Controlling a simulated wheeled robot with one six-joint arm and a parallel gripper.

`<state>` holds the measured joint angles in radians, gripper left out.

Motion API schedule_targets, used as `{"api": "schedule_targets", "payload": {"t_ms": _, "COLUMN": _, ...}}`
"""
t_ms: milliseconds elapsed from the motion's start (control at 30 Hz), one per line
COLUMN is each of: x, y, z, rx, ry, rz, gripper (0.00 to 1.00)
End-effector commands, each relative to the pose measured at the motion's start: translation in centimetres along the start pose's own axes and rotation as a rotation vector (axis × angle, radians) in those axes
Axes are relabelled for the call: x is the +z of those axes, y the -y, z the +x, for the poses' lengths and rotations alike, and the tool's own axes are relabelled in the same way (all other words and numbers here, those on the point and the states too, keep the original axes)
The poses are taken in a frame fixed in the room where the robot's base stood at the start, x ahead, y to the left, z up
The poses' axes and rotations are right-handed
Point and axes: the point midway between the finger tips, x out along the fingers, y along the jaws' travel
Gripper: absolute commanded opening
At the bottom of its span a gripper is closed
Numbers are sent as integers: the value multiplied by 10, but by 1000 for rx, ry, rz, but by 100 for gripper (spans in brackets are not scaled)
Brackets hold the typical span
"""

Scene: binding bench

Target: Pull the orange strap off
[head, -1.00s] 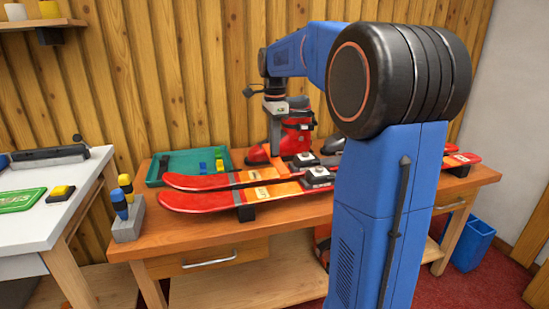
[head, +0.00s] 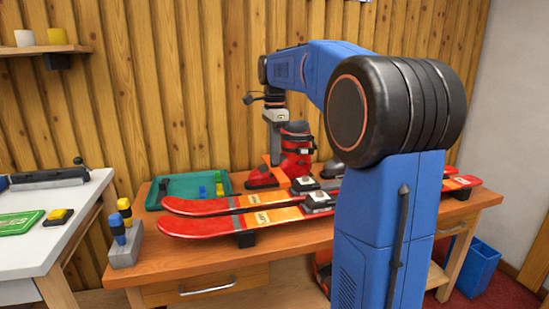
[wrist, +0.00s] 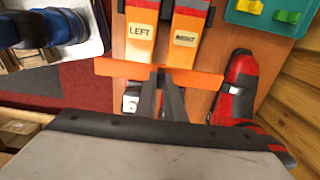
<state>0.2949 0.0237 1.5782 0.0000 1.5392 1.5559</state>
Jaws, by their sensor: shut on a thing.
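The orange strap (wrist: 150,74) is a flat strip lying crosswise in the wrist view, its ends reaching past both skis. My gripper (wrist: 160,74) is shut on its middle. In the head view the strap (head: 281,176) shows below my gripper (head: 275,158), beside the red boot, and looks raised above the skis. The two red and orange skis lie side by side on the bench; the label LEFT is on one ski (wrist: 145,40), and the other ski (wrist: 186,45) has a blurred label. Whether the strap still touches the skis cannot be told.
A red boot (head: 297,150) stands close behind the skis; it also shows in the wrist view (wrist: 238,85). A teal tray (head: 180,183) is at the back left of the bench (head: 280,240). A grey holder (head: 124,248) with screwdrivers stands at the left edge. My own arm hides the right part.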

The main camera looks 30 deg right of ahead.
Motion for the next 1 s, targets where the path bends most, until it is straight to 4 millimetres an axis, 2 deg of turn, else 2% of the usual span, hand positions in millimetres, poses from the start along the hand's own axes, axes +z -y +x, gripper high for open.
{"api": "schedule_targets", "payload": {"t_ms": 600, "x": 0, "y": 0, "z": -24, "rx": 1, "ry": 0, "rz": 0, "gripper": 0}}
{"api": "schedule_targets", "payload": {"t_ms": 1000, "x": 0, "y": 0, "z": -25, "rx": 0, "ry": 0, "rz": 0, "gripper": 0}}
